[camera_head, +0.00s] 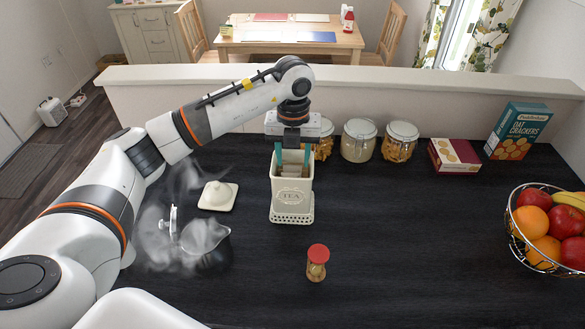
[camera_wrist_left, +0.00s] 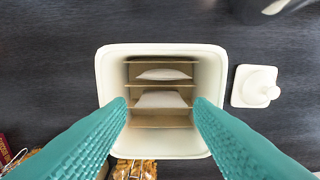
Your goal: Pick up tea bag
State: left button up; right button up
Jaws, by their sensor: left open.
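The cream TEA canister (camera_head: 291,198) stands upright and open on the dark counter. In the left wrist view I look down into the canister (camera_wrist_left: 104,75), where thin dividers separate pale tea bags; one tea bag (camera_wrist_left: 165,74) is in a farther slot and another tea bag (camera_wrist_left: 160,99) lies nearer the fingertips. My left gripper (camera_head: 292,158) points down over the canister's mouth. In the left wrist view its teal fingers (camera_wrist_left: 160,104) are open, with nothing held, on either side of the nearer bag. Whether the tips touch the bag cannot be told. My right gripper is out of view.
The canister's lid (camera_head: 218,196) lies left of it, near a steaming kettle (camera_head: 207,243). Glass jars (camera_head: 358,141) line the back by a low wall. A fruit basket (camera_head: 550,230) is at right.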

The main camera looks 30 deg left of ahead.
aim_at(293, 166)
pick_arm(q)
jog(key=shift+f, duration=0.3)
jog(key=shift+w+f+p, duration=0.1)
jog(key=shift+f+p, duration=0.2)
jog(key=shift+p, duration=0.1)
notch_tip(293, 166, down, 4)
jog(key=shift+r+p, duration=0.2)
jog(key=shift+p, duration=0.85)
jog(key=shift+a+f, duration=0.1)
jog(key=shift+f, duration=0.4)
jog(key=c, duration=0.6)
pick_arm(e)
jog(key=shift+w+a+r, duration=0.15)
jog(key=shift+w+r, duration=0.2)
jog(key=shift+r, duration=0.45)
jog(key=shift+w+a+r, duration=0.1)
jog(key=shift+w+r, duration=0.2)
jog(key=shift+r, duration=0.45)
